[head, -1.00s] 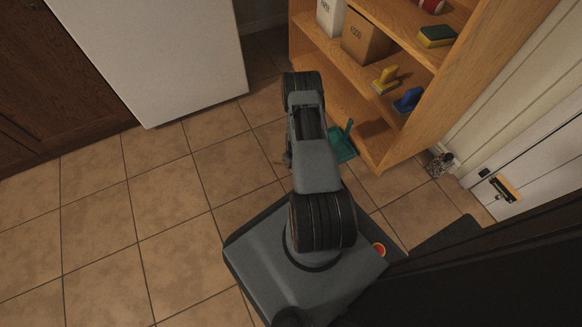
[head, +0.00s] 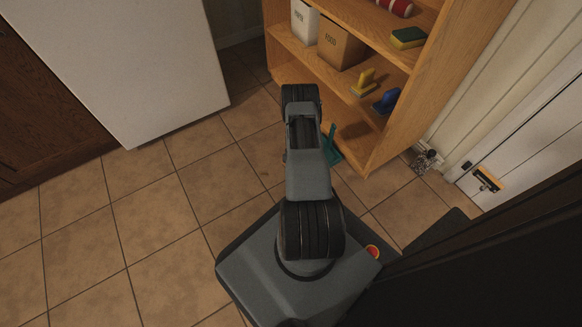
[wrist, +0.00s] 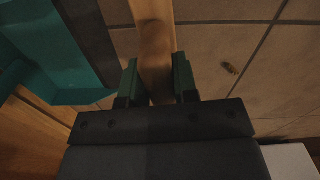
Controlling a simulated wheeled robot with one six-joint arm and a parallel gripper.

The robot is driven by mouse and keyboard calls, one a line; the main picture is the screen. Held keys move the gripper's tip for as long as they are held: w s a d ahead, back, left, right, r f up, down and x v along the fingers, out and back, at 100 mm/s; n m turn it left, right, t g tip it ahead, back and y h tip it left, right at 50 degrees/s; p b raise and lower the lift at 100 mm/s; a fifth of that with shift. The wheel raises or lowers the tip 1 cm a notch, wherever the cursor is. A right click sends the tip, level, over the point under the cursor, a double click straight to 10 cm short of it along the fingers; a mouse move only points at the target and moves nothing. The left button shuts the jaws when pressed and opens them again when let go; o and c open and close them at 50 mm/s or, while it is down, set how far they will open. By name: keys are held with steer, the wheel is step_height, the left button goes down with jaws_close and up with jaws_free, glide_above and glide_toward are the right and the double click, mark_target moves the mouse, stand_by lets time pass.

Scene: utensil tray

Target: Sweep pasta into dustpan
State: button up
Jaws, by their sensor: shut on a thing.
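In the wrist view my gripper (wrist: 157,80) is shut on a pale wooden handle (wrist: 153,25), with one green finger on each side. The handle runs up out of the picture, so whatever is at its far end is hidden. A teal dustpan (wrist: 62,55) fills the upper left of the wrist view, left of my gripper. The dustpan also shows in the head view (head: 333,147) by the foot of the shelf, partly hidden by my arm. A small brown piece, apparently pasta (wrist: 230,68), lies on the tiles right of my gripper.
A wooden shelf (head: 376,150) with boxes and brushes stands behind the dustpan. A white appliance (head: 120,60) stands at the back left. A white door (head: 520,140) is on the right. The tiled floor (head: 150,215) at left is open.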

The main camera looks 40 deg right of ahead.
steer(key=shift+s+d, duration=0.1)
steer(key=shift+d, duration=1.4)
steer(key=shift+d, duration=0.15)
steer(key=shift+s+d+r, duration=0.1)
steer(key=shift+d+r, duration=0.1)
steer(key=shift+d, duration=0.75)
steer(key=shift+s+d+r, duration=0.1)
steer(key=shift+d+r, duration=0.1)
steer(key=shift+d, duration=0.7)
steer(key=shift+d, duration=0.15)
steer(key=shift+s+d+r, duration=0.1)
steer(key=shift+d, duration=2)
steer(key=shift+r, duration=0.15)
